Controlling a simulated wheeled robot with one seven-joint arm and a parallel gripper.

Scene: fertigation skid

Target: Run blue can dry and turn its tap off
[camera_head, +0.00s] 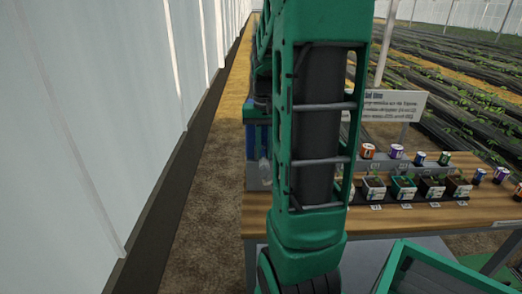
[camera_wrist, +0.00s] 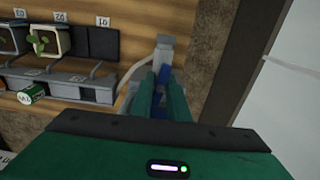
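In the wrist view, the two green fingers of my gripper (camera_wrist: 161,88) reach toward a grey upright fitting (camera_wrist: 165,48). A small blue part (camera_wrist: 165,72) shows at the fingertips, and more blue shows in the gap between the fingers. I cannot tell whether the fingers touch or pinch it. A pale hose runs from the fitting to the left. In the head view, a blue body (camera_head: 258,138), perhaps the blue can, shows at the left end of the bench, mostly hidden behind my arm. My gripper is not visible there. The liquid level cannot be seen.
The wooden bench (camera_head: 420,218) holds several potted seedlings (camera_head: 403,187) and small coloured cans (camera_head: 396,152). A sign (camera_head: 392,105) stands behind. A green-rimmed crate (camera_head: 394,268) is at front right. A wall (camera_head: 80,130) runs along the left, with bare ground beside it.

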